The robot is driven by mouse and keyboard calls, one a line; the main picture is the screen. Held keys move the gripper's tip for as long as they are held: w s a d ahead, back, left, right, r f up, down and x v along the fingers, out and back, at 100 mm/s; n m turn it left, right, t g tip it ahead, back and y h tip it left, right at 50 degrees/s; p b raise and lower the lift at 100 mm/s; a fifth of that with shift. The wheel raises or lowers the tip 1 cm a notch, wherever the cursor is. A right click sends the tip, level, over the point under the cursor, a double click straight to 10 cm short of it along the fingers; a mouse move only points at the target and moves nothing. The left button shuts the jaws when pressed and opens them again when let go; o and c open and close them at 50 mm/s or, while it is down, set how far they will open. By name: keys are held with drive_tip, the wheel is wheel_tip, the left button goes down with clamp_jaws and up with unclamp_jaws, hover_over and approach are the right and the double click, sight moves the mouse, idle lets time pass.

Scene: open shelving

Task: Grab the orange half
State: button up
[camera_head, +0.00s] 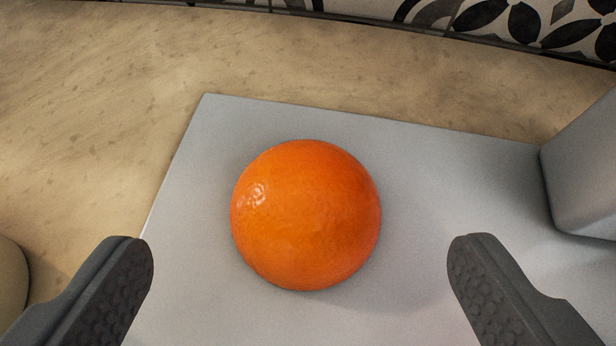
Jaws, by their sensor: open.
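The orange half (306,215) shows as a round, shiny orange dome near the middle of the view. Its peel side faces me, and no cut face is visible. It rests on a flat light-grey board (205,150). My gripper (300,268) is open, with one dark textured finger at the lower left and one at the lower right. The orange half lies between and slightly beyond the fingertips, and neither finger touches it. There is a clear gap on both sides. Nothing is between the fingers' pads in contact.
A grey block-like object (585,170) stands on the board's right side. A rounded beige object (10,278) is cut off at the lower left edge. A patterned black-and-white tiled wall (530,22) runs along the back.

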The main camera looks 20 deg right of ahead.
sight(308, 206)
drive_tip(key=b+x, duration=0.1)
drive_tip(key=x, duration=0.4)
drive_tip(key=shift+s+d+f, duration=0.1)
drive_tip(key=shift+s+f, duration=0.05)
drive_tip(key=shift+f, duration=0.05)
drive_tip(key=c, duration=1.1)
